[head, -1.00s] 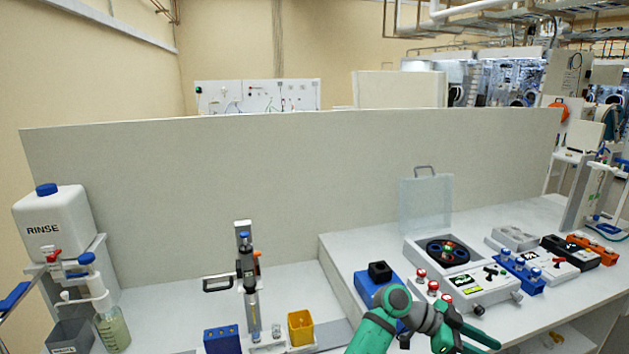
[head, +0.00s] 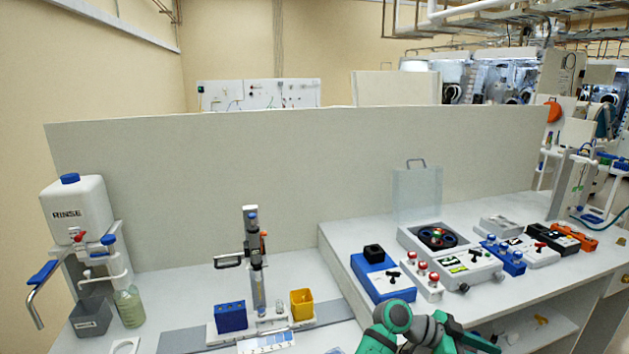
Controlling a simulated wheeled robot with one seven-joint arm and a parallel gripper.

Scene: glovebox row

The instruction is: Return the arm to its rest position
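My arm shows at the bottom of the head view, right of the middle, as green and dark grey links in front of the bench edge. My gripper (head: 470,345) is at the bottom edge, partly cut off by the frame. Its fingers are not clear enough to tell whether they are apart, and no held object shows. The arm is apart from the devices on the bench behind it.
Behind the arm stand a blue device (head: 385,277), a rack with red-capped vials (head: 428,284) and a centrifuge (head: 455,262) with its clear lid up. At left are a rinse bottle (head: 78,208), a pipette stand (head: 254,255) and a yellow cup (head: 301,304).

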